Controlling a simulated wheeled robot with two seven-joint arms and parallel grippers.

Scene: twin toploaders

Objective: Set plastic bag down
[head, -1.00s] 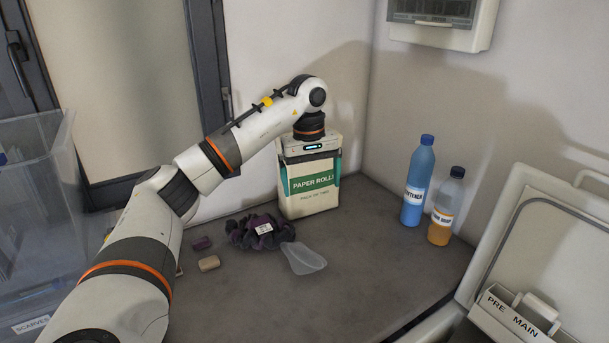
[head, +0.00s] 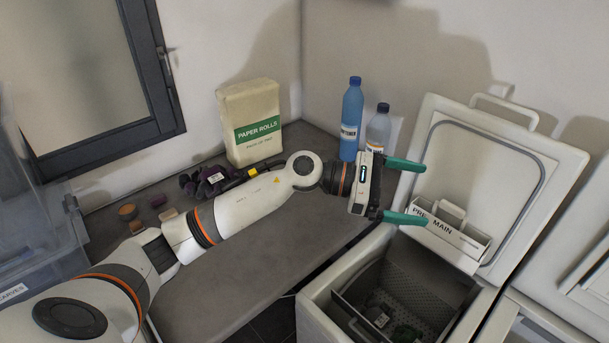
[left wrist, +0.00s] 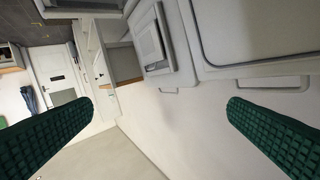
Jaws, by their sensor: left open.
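My left gripper (head: 420,192) is open, with its two green fingers wide apart and pointing right, beside the raised washer lid. Nothing is between the fingers, and they also show spread and empty in the left wrist view (left wrist: 160,112). I see no plastic bag in either current view. The clear, pale piece that lay by the dark scrunchie (head: 200,182) does not show now; my left arm covers that part of the counter. My right gripper is not in view.
The open toploader (head: 318,318) is at lower right, with dark items inside and its lid (head: 500,170) raised. A paper rolls pack (head: 250,122), blue bottle (head: 351,118) and smaller bottle (head: 377,128) stand on the counter (head: 225,285). A clear bin (head: 40,235) is at left.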

